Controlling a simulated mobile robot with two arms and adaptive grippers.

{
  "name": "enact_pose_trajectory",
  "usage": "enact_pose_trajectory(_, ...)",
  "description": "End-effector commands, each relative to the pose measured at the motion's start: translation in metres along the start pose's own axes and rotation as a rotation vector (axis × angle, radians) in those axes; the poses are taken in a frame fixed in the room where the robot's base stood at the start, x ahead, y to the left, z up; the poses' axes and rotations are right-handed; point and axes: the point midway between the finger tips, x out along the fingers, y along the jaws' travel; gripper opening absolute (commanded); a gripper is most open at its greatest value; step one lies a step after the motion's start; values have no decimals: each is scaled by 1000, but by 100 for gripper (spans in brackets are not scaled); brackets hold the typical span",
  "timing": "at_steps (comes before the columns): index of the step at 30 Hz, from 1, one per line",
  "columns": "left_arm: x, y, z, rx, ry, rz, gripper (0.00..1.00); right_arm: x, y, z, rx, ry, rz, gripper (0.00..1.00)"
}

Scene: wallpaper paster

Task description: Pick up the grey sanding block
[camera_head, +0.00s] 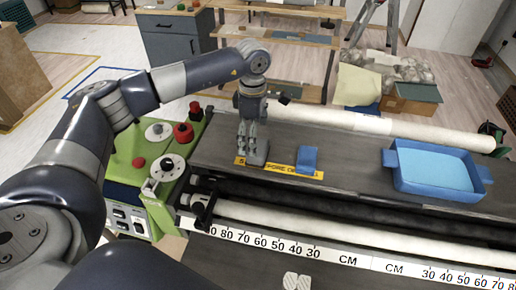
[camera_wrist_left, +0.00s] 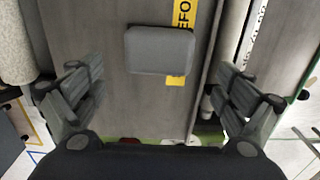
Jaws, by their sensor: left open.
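The grey sanding block (camera_wrist_left: 160,50) lies flat on the dark machine top in the left wrist view, partly over a yellow label. In the head view the block (camera_head: 259,157) shows just below my left gripper (camera_head: 248,136), which hides part of it. My left gripper is open, pointing down, with its fingers (camera_wrist_left: 155,82) spread wide. In the wrist view the block lies ahead of the fingertips, between their lines, with no finger seen touching it. My right gripper is not in view.
A blue block (camera_head: 307,160) stands right of the grey one. A blue tray (camera_head: 400,178) sits farther right. A white roll (camera_head: 390,128) runs along the back edge. Green machine controls with red knobs (camera_head: 183,132) are at the left. Bare surface lies between blue block and tray.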

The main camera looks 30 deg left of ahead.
Motion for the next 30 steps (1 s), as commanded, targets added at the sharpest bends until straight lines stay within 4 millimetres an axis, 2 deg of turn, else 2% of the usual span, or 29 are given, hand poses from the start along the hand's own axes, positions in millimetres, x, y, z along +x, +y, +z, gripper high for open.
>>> enact_pose_trajectory(5,16,-1,8,2,0,-4,94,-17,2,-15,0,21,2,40)
enact_pose_trajectory(9,37,-1,11,0,0,-4,94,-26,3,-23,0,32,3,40)
enact_pose_trajectory(14,51,0,11,0,0,0,94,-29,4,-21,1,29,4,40)
enact_pose_trajectory(20,52,0,11,0,-1,1,94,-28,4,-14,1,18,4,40)
enact_pose_trajectory(23,52,0,11,0,-1,0,76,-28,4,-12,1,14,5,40)
enact_pose_trajectory(27,52,0,11,0,-1,1,44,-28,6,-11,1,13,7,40)
enact_pose_trajectory(30,52,0,11,0,-1,0,44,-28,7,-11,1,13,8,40)
